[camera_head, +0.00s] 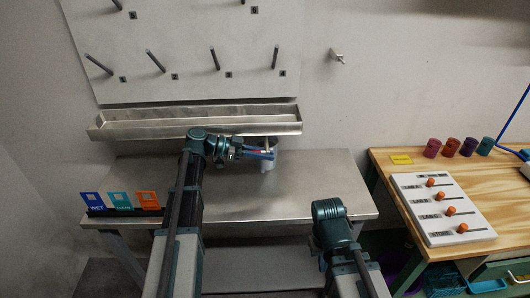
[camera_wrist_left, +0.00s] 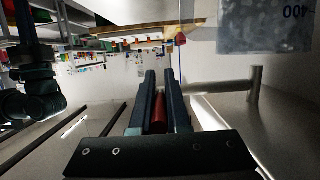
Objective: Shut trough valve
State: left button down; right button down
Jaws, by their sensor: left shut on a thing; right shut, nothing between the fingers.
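The steel trough (camera_head: 190,122) runs along the wall below the peg board. My left gripper (camera_head: 272,154) is at the trough's right end, near its underside. In the left wrist view my left gripper (camera_wrist_left: 158,90) is shut on a red valve handle (camera_wrist_left: 158,115), which lies between its fingers. A metal pipe (camera_wrist_left: 255,85) stands to the right of the fingers. A pale beaker (camera_head: 268,167) stands on the steel table just below the left gripper; its grey side marked 400 (camera_wrist_left: 265,28) shows in the wrist view. Of my right arm only links show; its gripper is out of view.
The steel table (camera_head: 290,190) is mostly bare. Wet and other coloured signs (camera_head: 120,200) stand at its left. A wooden bench at the right holds a white panel with orange knobs (camera_head: 440,209) and several coloured cups (camera_head: 451,146). A small tap (camera_head: 338,56) is on the wall.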

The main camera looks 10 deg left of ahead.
pick_arm(q)
jog(key=shift+r, duration=0.1)
jog(key=c, duration=0.9)
grip_release()
jog(key=p+v, duration=0.3)
jog(key=v, duration=1)
jog(key=shift+a+p, duration=0.35)
jog(key=shift+a, duration=0.05)
jog(key=shift+s+a, duration=0.1)
jog(key=shift+s, duration=0.05)
